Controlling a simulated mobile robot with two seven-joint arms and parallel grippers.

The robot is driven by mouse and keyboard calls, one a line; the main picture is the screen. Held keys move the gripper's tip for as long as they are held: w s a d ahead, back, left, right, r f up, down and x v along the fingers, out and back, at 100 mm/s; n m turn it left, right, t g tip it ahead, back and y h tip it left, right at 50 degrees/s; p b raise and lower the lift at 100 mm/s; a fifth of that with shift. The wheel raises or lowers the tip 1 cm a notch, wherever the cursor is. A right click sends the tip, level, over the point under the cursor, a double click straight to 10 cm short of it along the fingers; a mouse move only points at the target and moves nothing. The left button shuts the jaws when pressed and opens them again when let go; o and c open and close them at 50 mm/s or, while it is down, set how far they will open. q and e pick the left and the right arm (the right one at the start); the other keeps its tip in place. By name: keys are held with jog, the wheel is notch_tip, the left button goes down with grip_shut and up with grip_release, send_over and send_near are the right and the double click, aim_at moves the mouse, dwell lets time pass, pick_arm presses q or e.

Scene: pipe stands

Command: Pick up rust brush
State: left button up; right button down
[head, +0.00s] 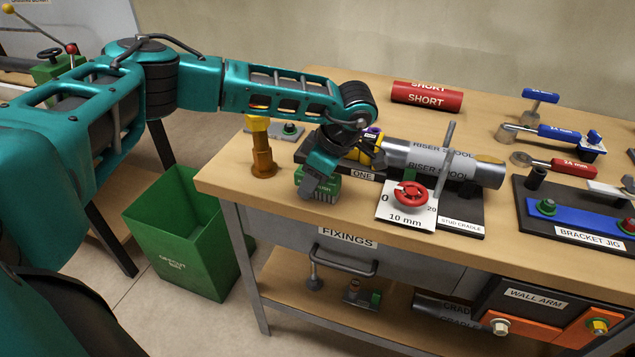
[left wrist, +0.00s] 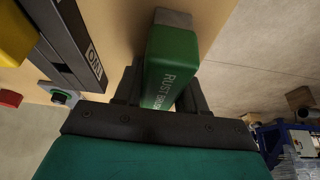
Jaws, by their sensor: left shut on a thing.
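The rust brush is a green block with a grey end and white lettering. In the left wrist view the brush (left wrist: 172,58) sits between the two dark fingers of my left gripper (left wrist: 165,95), which is shut on it. In the head view the brush (head: 325,189) shows below my left gripper (head: 318,176), at the front edge of the workbench, left of the white 10 mm plate. I cannot tell whether the brush still touches the bench top. My right gripper is not in view.
Close by are an orange-brown post (head: 262,155), the grey riser spool (head: 450,165) and the white plate with a red handwheel (head: 400,213). A bracket jig (head: 530,205) stands at the right. A green bin (head: 190,235) is on the floor left of the workbench (head: 225,185).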

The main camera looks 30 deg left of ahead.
pick_arm(q)
notch_tip(320, 180, up, 20)
dwell(0.6)
